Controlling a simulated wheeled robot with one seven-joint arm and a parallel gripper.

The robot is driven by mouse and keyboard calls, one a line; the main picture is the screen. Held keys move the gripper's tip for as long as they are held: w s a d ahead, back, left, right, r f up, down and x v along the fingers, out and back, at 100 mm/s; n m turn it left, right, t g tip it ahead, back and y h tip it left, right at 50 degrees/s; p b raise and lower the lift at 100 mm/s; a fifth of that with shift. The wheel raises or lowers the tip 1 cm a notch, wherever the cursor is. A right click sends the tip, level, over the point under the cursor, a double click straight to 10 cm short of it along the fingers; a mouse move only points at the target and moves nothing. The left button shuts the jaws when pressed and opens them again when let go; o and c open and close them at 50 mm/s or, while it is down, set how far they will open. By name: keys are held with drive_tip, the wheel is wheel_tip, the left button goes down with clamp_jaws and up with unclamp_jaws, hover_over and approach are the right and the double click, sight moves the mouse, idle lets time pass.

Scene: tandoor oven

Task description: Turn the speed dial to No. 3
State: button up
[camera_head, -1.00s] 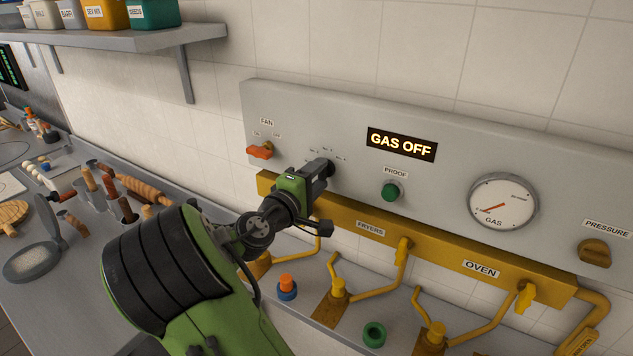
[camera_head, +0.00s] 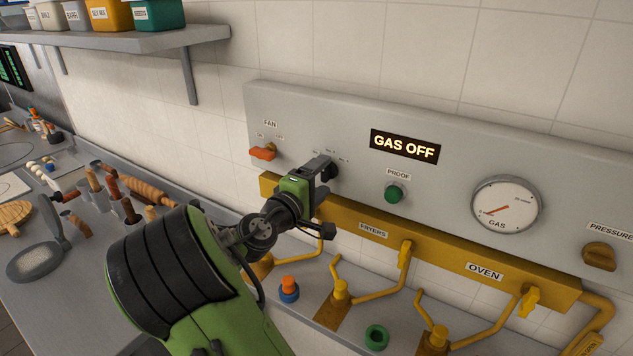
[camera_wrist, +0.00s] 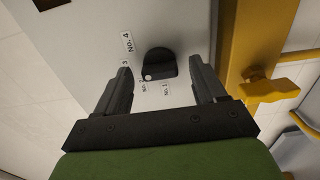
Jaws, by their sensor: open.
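The speed dial is a black knob (camera_wrist: 160,63) with a white dot at its lower left in the wrist view. The dot points roughly toward the No. 2 label (camera_wrist: 143,87). The No. 1 label (camera_wrist: 165,90) is below the knob and the No. 4 label (camera_wrist: 127,42) is to its upper left. The No. 3 label is mostly hidden by my left finger. My gripper (camera_wrist: 160,74) is open, one finger on each side of the knob, with visible gaps. In the head view my gripper (camera_head: 322,172) is at the panel and partly hides the dial.
The grey panel (camera_head: 460,160) also carries an orange fan switch (camera_head: 263,153), a lit GAS OFF display (camera_head: 405,146), a green proof button (camera_head: 394,194) and a gas gauge (camera_head: 505,205). A yellow pipe rail (camera_head: 440,252) with valves runs just below my gripper.

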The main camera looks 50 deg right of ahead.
drive_tip(key=s+a, duration=0.1)
drive_tip(key=a, duration=1.4)
drive_tip(key=shift+s+a, duration=0.25)
drive_tip(key=shift+a, duration=0.1)
drive_tip(key=shift+f, duration=0.1)
